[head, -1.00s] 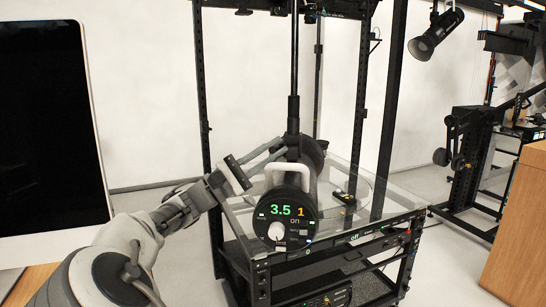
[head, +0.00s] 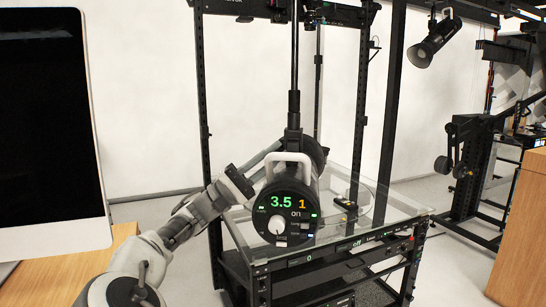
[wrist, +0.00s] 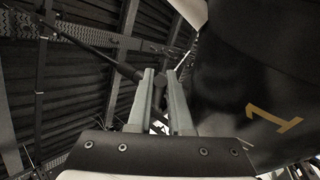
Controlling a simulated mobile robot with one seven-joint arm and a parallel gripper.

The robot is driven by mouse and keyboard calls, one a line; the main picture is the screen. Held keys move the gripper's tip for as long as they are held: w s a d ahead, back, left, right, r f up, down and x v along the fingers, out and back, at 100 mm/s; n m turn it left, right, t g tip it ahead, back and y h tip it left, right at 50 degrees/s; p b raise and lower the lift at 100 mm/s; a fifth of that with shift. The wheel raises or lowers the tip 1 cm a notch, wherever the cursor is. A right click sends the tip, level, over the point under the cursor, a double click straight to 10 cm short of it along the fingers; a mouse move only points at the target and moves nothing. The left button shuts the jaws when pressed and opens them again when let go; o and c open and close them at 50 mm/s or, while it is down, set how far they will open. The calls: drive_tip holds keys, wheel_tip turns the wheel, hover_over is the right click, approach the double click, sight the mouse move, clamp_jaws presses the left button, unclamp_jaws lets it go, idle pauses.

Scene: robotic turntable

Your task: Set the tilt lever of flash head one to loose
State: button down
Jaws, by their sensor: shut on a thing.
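Flash head one (head: 283,222) is a black cylinder with a white handle, showing a green 3.5, an orange 1 and "on", mounted on a dark vertical pole. Its dark side with a large 1 fills the right of the wrist view (wrist: 245,75). My gripper (head: 276,148) reaches in from the left, behind the handle, to the mount by the pole. In the wrist view its two fingers (wrist: 161,82) are closed around a small dark part, the tilt lever (wrist: 159,88). The fingers hide much of the lever, and I cannot read its setting.
A glass-topped cart (head: 385,213) stands under the head, with a small black device (head: 345,204) on the glass. Black rack posts (head: 203,100) rise around it. A monitor (head: 45,120) is at the left and a wooden cabinet (head: 520,230) at the right.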

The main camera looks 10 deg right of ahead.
drive_tip(key=c, duration=0.8)
unclamp_jaws()
drive_tip(key=shift+c, duration=0.2)
